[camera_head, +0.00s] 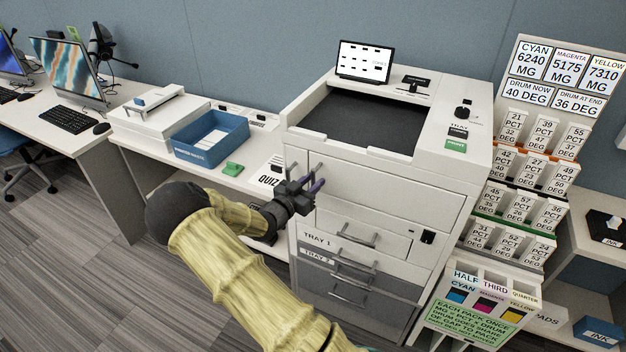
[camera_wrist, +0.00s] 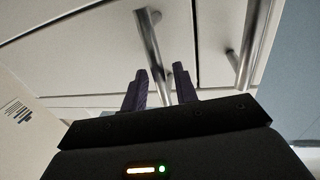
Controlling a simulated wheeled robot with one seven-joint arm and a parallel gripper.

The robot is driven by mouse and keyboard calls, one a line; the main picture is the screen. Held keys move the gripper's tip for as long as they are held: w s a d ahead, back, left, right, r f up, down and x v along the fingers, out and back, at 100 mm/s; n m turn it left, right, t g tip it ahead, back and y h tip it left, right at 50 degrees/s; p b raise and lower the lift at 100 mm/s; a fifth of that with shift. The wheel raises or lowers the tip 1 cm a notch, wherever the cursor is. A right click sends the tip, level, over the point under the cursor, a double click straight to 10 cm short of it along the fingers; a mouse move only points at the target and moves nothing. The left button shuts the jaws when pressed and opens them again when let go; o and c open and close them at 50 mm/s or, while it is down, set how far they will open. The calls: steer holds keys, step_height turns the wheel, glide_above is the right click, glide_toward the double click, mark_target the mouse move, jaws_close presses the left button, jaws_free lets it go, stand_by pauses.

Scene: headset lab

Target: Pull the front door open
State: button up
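The white printer (camera_head: 380,185) stands in the middle of the head view. Its broad upper front panel, the front door (camera_head: 400,200), looks closed. My gripper (camera_head: 312,186) is at the left end of this front, beside two upright metal handles. In the wrist view my two dark fingers (camera_wrist: 162,88) are apart, and a metal handle bar (camera_wrist: 148,40) runs down between their tips. I cannot tell whether either finger touches it. A second handle (camera_wrist: 248,45) stands on the panel across a seam to the right. My gripper partly hides the handles in the head view.
Tray drawers with handles (camera_head: 352,272) lie below the door. A desk with a blue bin (camera_head: 212,140) and a green block (camera_head: 233,169) is at left. A card rack (camera_head: 540,150) and a colour pack stand (camera_head: 480,300) stand close on the right.

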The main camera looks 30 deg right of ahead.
steer(key=shift+w+d, duration=0.2)
steer(key=shift+d, duration=0.1)
jaws_close()
steer(key=shift+s+a, duration=0.1)
